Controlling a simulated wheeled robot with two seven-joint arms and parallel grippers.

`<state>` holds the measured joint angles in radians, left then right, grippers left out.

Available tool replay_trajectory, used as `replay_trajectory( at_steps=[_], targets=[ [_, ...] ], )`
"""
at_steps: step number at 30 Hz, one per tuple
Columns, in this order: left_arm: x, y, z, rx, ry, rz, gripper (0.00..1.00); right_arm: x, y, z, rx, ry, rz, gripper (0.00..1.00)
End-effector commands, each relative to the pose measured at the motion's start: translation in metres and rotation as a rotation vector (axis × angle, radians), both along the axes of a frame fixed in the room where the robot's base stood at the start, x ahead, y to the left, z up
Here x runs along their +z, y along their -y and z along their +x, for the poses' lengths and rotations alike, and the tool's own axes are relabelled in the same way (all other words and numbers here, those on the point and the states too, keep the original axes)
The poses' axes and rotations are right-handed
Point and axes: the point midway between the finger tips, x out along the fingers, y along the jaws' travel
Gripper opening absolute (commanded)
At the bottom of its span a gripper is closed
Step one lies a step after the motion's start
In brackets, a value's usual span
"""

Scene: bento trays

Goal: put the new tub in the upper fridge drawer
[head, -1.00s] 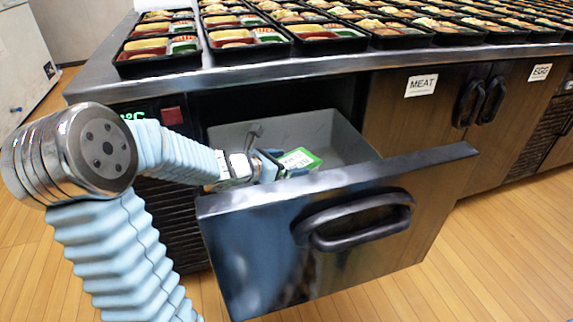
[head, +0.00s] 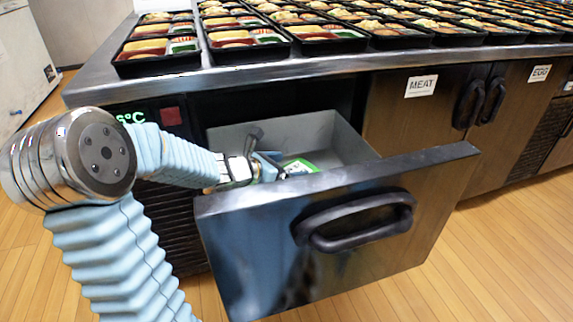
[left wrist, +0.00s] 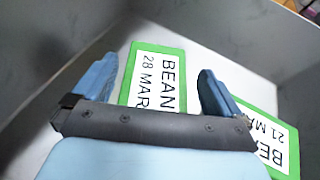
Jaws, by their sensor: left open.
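The upper fridge drawer (head: 335,225) is pulled open below the counter. A green-lidded tub (left wrist: 157,80) labelled BEAN 28 MAR lies inside it. A second green-lidded tub (left wrist: 262,135), with a partly cut-off label beginning BEA and 21 MA, lies to its right in the left wrist view. In the head view a green-and-white lid (head: 300,167) shows just behind the drawer front; most of it is hidden. My left gripper (head: 270,166) is inside the drawer and open, its fingers on either side of the 28 MAR tub. My right gripper is not in view.
The counter (head: 300,68) above the drawer carries rows of filled bento trays (head: 160,50). Closed cabinet doors labelled MEAT (head: 421,86) and EGG (head: 539,72) stand to the right. The drawer's far right inside (head: 345,140) looks clear.

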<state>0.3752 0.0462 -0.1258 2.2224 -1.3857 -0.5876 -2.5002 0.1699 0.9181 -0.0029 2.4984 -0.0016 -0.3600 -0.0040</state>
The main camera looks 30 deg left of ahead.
Motion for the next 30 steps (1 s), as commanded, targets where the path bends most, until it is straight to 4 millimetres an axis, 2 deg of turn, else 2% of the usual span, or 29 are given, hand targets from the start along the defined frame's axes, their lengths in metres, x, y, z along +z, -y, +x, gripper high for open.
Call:
replay_trajectory(
  at_steps=[2,9,15,30],
  targets=[
    [0.009,0.0,-0.001,0.001,-0.008,-0.003,1.0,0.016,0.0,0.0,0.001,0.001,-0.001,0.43],
    [0.027,-0.015,-0.043,0.004,0.0,0.001,1.0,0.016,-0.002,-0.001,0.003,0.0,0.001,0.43],
    [0.036,-0.021,-0.063,0.002,0.0,0.001,1.0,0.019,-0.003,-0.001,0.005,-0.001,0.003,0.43],
    [0.037,-0.022,-0.066,0.001,0.001,0.001,1.0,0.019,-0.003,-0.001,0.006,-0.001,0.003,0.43]
  ],
)
